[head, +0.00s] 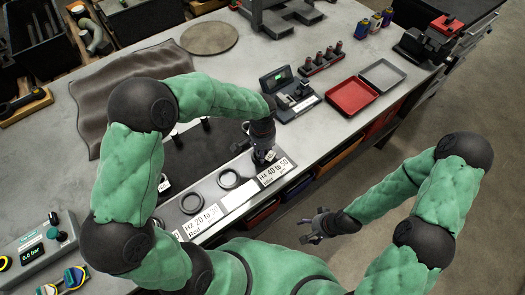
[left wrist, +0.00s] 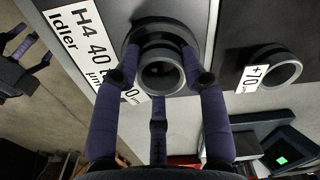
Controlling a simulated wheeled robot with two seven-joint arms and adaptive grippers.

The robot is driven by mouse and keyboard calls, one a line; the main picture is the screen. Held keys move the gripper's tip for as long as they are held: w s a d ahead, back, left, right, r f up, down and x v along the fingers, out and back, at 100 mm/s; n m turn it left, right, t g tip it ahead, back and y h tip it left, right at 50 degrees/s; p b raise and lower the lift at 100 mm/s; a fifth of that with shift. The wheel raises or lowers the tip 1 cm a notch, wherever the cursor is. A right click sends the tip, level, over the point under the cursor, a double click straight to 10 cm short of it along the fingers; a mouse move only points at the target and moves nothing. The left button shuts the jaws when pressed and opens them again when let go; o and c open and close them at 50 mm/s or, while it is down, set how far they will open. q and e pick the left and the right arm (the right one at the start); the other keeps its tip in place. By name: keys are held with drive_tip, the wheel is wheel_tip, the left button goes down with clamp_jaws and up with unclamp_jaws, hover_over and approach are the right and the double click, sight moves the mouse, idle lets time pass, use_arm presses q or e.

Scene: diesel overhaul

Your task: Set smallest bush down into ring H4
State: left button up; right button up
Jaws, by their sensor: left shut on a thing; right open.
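My left gripper (head: 264,150) is at the H4 end of the label strip, fingers pointing down. In the left wrist view its purple fingers (left wrist: 160,85) are shut around a grey hollow bush (left wrist: 162,76). The dark ring H4 (left wrist: 132,50) shows behind the bush, beside the label "H4 40 to 50 µm Idler" (left wrist: 88,45). The bush overlaps the ring in this view; I cannot tell whether it is inside or just above it. In the head view the gripper hides most of both. My right gripper (head: 318,228) is open and empty, off the bench's front edge.
Two other rings, one at H2 (head: 191,203) and one beside it (head: 229,179), lie along the strip. A gauge device (head: 292,95), red tray (head: 352,96) and grey tray (head: 383,75) are farther right.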

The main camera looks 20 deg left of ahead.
use_arm(q)
drive_tip(key=shift+s+f, duration=0.45)
drive_tip(key=shift+f, duration=0.25)
drive_tip(key=o, duration=1.2)
drive_tip(key=shift+o, duration=0.2)
drive_tip(key=shift+w+f, duration=0.15)
drive_tip(key=shift+w, duration=0.1)
drive_tip(key=shift+r, duration=0.2)
wheel_tip(320, 180, up, 12)
drive_tip(key=shift+w+r, duration=0.2)
drive_tip(key=shift+w, duration=0.1)
